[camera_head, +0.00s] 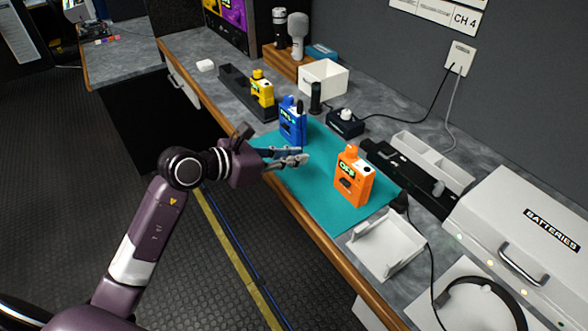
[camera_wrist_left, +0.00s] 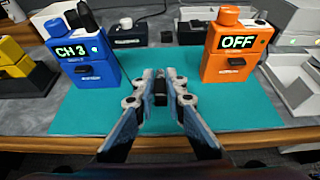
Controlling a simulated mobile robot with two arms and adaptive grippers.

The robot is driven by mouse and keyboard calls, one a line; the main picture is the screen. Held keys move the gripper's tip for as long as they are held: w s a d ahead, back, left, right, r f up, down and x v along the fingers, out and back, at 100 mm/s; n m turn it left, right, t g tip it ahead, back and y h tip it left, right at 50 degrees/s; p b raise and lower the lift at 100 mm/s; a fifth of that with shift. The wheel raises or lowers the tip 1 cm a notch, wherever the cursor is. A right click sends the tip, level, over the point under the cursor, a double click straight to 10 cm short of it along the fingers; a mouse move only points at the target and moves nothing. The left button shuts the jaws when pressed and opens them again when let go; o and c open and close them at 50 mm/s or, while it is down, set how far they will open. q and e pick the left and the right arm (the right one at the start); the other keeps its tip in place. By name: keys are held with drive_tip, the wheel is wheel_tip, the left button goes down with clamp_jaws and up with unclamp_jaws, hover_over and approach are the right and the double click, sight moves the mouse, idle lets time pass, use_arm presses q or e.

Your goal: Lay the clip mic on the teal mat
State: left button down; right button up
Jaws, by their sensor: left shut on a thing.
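The teal mat (camera_head: 318,205) lies on the grey counter; it also fills the middle of the left wrist view (camera_wrist_left: 230,112). My left gripper (camera_head: 298,157) is over the mat, between a blue pack and an orange pack. In the left wrist view my left gripper (camera_wrist_left: 160,88) is shut on a small dark piece, which looks like the clip mic (camera_wrist_left: 160,92). The clip mic is hidden or too small to make out in the head view. I cannot tell whether it touches the mat. My right gripper is not in view.
The blue pack (camera_head: 292,121) reads CH 3 and the orange pack (camera_head: 354,180) reads OFF; both stand upright on the mat. A yellow pack (camera_head: 262,88) stands in a dark rack. A white tray (camera_head: 387,245) sits right of the mat. The mat's front part is clear.

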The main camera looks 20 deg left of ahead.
sight(294, 178)
use_arm(q)
wheel_tip(294, 178, down, 4)
drive_tip(key=shift+r, duration=0.2)
drive_tip(key=shift+f, duration=0.4)
drive_tip(key=shift+f, duration=0.1)
drive_tip(key=c, duration=2.4)
unclamp_jaws()
drive_tip(key=shift+f, duration=0.1)
drive_tip(key=o, duration=0.4)
drive_tip(key=shift+o, duration=0.2)
